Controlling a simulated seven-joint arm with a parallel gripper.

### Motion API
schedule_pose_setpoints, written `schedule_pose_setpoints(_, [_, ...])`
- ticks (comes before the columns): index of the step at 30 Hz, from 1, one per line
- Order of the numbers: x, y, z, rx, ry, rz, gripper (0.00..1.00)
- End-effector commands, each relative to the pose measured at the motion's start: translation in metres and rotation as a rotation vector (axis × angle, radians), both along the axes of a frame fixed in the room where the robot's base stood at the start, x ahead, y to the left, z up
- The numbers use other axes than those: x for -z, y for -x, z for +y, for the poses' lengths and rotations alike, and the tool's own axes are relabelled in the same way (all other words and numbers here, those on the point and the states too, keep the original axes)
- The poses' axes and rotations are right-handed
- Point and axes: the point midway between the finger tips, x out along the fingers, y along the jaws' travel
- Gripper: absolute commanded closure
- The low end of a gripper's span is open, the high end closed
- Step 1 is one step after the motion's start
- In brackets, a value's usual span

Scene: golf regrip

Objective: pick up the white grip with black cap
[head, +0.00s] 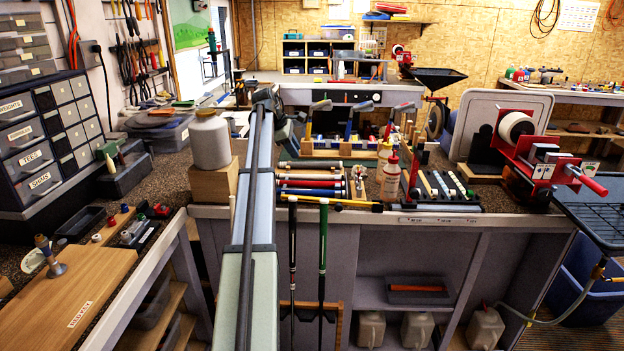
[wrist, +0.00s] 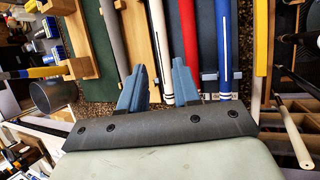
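A white grip (wrist: 157,40) lies in a row of coloured grips in the wrist view. In the head view it shows as a pale bar (head: 310,176) above the red one. My gripper (wrist: 160,66) is open and empty, its two blue fingers apart. The white grip runs through the gap between the fingertips in the picture. I cannot tell how far above it the fingers are. The grip's lower end shows near the gripper's dark palm; I cannot make out a black cap. In the head view my arm mostly hides the gripper.
A grey grip (wrist: 112,40) lies left. Pale grips (head: 441,184) lie on a dark tray further right.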

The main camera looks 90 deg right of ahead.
Motion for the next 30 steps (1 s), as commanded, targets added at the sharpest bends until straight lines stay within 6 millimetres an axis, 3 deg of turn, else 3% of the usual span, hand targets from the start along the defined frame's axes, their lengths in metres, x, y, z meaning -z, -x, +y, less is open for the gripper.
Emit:
schedule_pose_setpoints(5, [0.015, 0.006, -0.004, 0.001, -0.002, 0.0, 0.68])
schedule_pose_setpoints(16, [0.066, 0.029, -0.021, 0.0, -0.002, 0.001, 0.68])
schedule_pose_setpoints(25, [0.081, 0.035, -0.025, -0.001, -0.001, 0.0, 0.68])
schedule_pose_setpoints(30, [0.1, 0.042, -0.03, 0.0, -0.002, 0.001, 0.68])
